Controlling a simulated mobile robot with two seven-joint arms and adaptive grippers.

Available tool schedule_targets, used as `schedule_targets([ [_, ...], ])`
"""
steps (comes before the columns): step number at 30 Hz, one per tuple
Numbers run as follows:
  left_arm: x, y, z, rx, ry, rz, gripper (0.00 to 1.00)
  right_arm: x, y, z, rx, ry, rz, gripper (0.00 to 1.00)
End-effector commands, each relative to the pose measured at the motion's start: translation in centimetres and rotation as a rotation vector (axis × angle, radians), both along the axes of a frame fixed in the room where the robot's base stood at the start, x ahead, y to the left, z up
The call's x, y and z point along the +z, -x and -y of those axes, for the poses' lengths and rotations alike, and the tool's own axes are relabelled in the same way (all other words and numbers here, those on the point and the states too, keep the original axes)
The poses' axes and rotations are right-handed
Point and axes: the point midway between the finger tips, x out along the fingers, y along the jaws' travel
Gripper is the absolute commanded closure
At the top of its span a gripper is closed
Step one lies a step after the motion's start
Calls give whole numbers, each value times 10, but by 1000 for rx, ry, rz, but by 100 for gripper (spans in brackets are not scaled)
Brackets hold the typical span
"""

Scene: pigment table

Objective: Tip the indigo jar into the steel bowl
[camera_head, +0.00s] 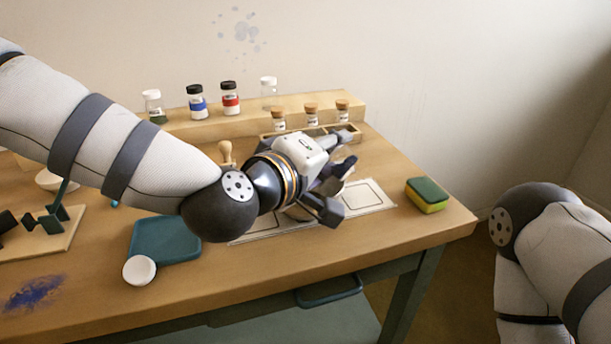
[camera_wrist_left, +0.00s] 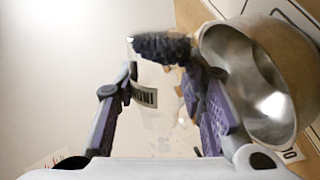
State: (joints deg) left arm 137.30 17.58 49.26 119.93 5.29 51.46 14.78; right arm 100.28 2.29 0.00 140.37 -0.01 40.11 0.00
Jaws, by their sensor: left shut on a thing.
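My left gripper (camera_head: 335,187) is shut on the indigo jar, which is clear glass with a label (camera_wrist_left: 145,96). The jar (camera_wrist_left: 160,80) sits between the finger pads in the left wrist view. Dark indigo pigment (camera_wrist_left: 160,47) is gathered at its far end, beside the bowl's rim. The jar looks tilted; I cannot tell whether any pigment has left it. The steel bowl (camera_wrist_left: 238,70) is right of the jar in that view, its visible inside bare metal. In the head view my gripper hides most of the bowl. My right gripper is out of view.
Several capped jars, among them a blue-banded one (camera_head: 197,103), stand on the back shelf (camera_head: 180,127). A sponge (camera_head: 427,195) lies at right. A teal mat (camera_head: 172,240) with a white lid (camera_head: 139,270) is front left, near spilled blue powder (camera_head: 34,293). The front right tabletop is clear.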

Motion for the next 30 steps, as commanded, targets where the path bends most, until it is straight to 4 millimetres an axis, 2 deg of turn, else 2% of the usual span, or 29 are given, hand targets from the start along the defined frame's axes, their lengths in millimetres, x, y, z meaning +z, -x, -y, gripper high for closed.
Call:
schedule_targets([
  [2, -10, -2, -1, 1, 31, -41, 93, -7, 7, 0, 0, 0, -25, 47],
  [8, 4, -1, -1, 1, 110, -87, 93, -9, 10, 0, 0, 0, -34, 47],
  [11, -3, -3, -2, 2, 149, -132, 93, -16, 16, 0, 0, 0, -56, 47],
  [17, 5, -3, -3, 1, 228, -182, 93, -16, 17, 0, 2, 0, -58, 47],
  [21, -6, -4, -4, 1, 281, -235, 93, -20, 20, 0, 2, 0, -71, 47],
  [30, -14, -6, -6, 0, 400, -325, 93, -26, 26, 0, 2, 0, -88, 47],
])
